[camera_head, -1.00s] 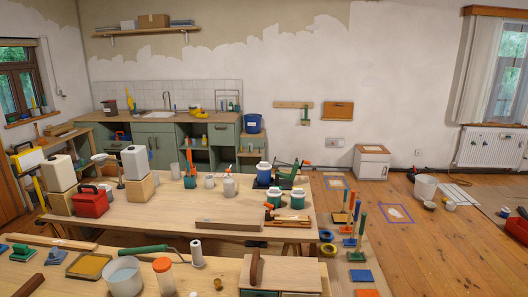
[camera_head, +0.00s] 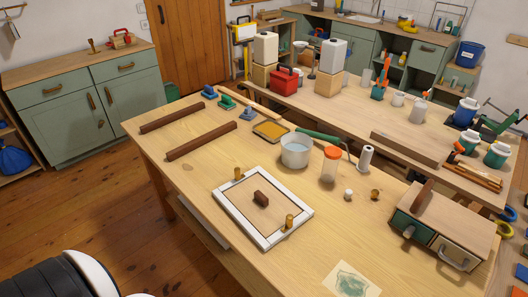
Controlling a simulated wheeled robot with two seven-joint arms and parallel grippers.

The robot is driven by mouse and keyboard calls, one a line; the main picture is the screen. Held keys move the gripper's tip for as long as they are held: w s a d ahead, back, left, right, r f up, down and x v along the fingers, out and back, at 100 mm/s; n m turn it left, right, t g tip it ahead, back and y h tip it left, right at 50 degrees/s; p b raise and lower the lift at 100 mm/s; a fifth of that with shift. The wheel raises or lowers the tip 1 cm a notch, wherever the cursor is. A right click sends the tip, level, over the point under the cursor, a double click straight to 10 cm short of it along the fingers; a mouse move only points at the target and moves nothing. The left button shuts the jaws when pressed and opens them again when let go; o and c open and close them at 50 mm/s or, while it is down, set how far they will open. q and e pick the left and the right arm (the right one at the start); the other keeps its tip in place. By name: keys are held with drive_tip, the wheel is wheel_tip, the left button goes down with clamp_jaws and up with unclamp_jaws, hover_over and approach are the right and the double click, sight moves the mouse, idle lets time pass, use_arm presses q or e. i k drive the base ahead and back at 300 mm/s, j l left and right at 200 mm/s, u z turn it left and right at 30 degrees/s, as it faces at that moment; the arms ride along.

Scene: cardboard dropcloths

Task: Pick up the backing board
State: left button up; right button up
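A light wooden board, which looks like the backing board (camera_head: 243,212), lies flat inside a white rectangular frame (camera_head: 226,205) on the near workbench. A dark brown block (camera_head: 261,199) like a handle stands near the middle of the board. Two brass-coloured pegs stand at opposite sides of the frame, one at the far side (camera_head: 238,174) and one at the near right (camera_head: 289,222). Neither of my grippers is in view.
The near workbench (camera_head: 180,185) also holds two dark wooden bars, a white pot (camera_head: 295,152), an orange-lidded jar (camera_head: 330,164), a roller, and a drawer box (camera_head: 442,228) at right. A patterned sheet (camera_head: 350,281) lies at the near edge. The bench left of the frame is clear.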

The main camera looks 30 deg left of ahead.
sight(266, 208)
drive_tip(key=u, duration=1.1)
